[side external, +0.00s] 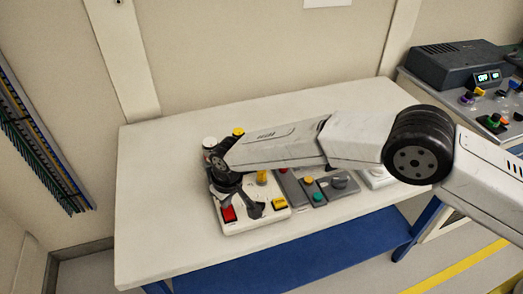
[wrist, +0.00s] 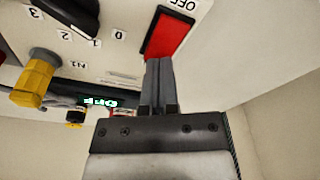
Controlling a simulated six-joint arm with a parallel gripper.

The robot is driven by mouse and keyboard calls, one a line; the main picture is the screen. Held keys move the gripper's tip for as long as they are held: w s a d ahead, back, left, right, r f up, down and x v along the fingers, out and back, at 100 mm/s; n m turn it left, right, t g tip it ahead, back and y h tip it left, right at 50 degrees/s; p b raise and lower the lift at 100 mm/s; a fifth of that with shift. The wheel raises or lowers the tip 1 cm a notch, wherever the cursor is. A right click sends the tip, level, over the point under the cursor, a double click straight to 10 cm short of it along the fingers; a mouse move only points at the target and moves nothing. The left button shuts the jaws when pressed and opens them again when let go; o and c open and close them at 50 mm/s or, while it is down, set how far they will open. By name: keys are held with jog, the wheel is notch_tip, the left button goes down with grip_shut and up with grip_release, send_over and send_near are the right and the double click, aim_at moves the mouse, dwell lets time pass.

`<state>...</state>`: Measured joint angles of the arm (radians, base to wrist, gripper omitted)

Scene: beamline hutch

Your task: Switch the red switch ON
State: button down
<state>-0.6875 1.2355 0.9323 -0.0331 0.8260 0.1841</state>
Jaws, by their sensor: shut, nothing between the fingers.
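The red switch (wrist: 170,36) is a rectangular rocker on a light panel, with an "OFF" label beside one end in the wrist view. In the side view the red switch (side external: 228,214) sits at the front left of the white control box (side external: 245,224). My gripper (wrist: 158,62) is shut and empty, its fingertips at the switch's lower edge in the wrist view. I cannot tell whether they touch it. In the side view my gripper (side external: 229,200) is just behind the switch, partly hidden by dark parts of my wrist. A small green display (wrist: 100,102) appears to read "OFF".
A black numbered knob (wrist: 78,14) and a yellow knob (wrist: 36,78) are left of the switch in the wrist view. The white table (side external: 160,225) is clear at left.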

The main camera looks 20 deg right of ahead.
jog(key=shift+f, duration=0.35)
jog(key=shift+r, duration=0.1)
dwell(0.3)
jog(key=shift+r, duration=3.45)
